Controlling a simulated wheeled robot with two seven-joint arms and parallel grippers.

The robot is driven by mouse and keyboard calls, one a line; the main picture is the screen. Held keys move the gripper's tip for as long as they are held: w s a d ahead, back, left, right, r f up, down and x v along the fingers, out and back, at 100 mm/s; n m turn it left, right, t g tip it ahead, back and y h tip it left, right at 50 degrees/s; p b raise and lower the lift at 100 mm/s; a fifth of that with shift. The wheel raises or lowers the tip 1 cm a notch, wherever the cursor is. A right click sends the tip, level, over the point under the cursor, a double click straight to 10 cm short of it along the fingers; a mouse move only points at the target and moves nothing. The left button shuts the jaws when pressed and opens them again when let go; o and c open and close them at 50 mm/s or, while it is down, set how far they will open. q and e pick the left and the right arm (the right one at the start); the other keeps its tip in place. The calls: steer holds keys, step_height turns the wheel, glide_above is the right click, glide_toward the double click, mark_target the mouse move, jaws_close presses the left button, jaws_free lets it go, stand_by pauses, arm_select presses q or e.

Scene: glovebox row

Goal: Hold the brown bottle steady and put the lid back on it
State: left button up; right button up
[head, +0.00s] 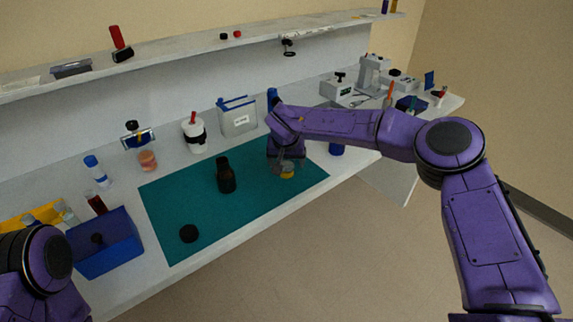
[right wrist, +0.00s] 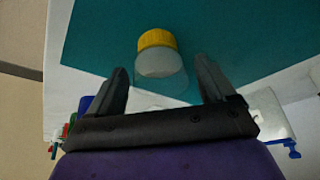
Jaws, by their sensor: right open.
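The dark brown bottle (head: 226,180) stands upright on the teal mat (head: 180,205), near its middle. A round black lid (head: 189,233) lies on the mat toward its front left, apart from the bottle. My right gripper (head: 286,166) is at the right part of the mat, over a clear jar with a yellow lid (head: 287,174). In the right wrist view my right gripper (right wrist: 161,70) is open, and the yellow-lidded jar (right wrist: 157,40) is ahead of and partly between its fingers. My left gripper is out of view; only part of the left arm shows at lower left.
A blue bin (head: 105,245) stands left of the mat. A white cup (head: 194,132), a grey box (head: 238,118) and small bottles line the back. The mat around the brown bottle is clear.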

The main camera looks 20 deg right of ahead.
steer(key=c, duration=1)
steer(key=shift+r, duration=0.1)
steer(key=shift+r, duration=0.3)
step_height(320, 180, up, 3)
steer(key=shift+f+b, duration=0.2)
steer(key=shift+b, duration=0.25)
steer(key=s+r, duration=0.3)
steer(key=r, duration=0.1)
steer(key=shift+s+a+r+b, duration=0.1)
steer(key=shift+s+b, duration=0.25)
steer(key=shift+c, duration=0.2)
steer(key=s+r+b, duration=0.1)
steer(key=s+r, duration=0.4)
steer(key=s, duration=0.5)
steer(key=shift+s+a+r, duration=0.15)
steer(key=shift+r, duration=0.05)
